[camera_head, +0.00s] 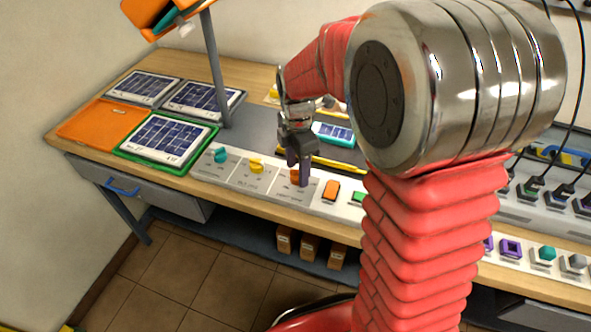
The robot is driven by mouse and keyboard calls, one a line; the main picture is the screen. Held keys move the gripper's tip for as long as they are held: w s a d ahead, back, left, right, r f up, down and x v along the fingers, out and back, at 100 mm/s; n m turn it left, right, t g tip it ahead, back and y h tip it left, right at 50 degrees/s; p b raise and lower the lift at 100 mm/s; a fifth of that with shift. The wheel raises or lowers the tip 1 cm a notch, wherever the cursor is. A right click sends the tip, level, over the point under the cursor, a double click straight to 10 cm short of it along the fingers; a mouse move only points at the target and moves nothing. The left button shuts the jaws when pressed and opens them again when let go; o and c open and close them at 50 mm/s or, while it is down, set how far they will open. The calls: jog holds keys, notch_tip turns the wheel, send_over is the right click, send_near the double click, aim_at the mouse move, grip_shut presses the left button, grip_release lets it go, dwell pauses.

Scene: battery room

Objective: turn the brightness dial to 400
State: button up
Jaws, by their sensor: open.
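A pale control panel (233,182) runs along the bench front with a teal dial (220,155), a yellow dial (256,165) and an orange dial (295,174). The printed labels and scales are too small to read, so I cannot tell which dial is for brightness or its setting. My gripper (299,175) points down at the orange dial, with its open fingers at or just over it. The fingers partly hide this dial, and I cannot tell whether they touch it.
An orange button (331,190) and a green button (359,197) sit right of the dials. Small solar panels (163,140) lie at the left, one on a green tray. A teal-framed device (334,133) and a yellow bar (338,164) lie behind. My arm hides the bench's middle right.

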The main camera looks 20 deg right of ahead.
jog(key=shift+f, duration=0.5)
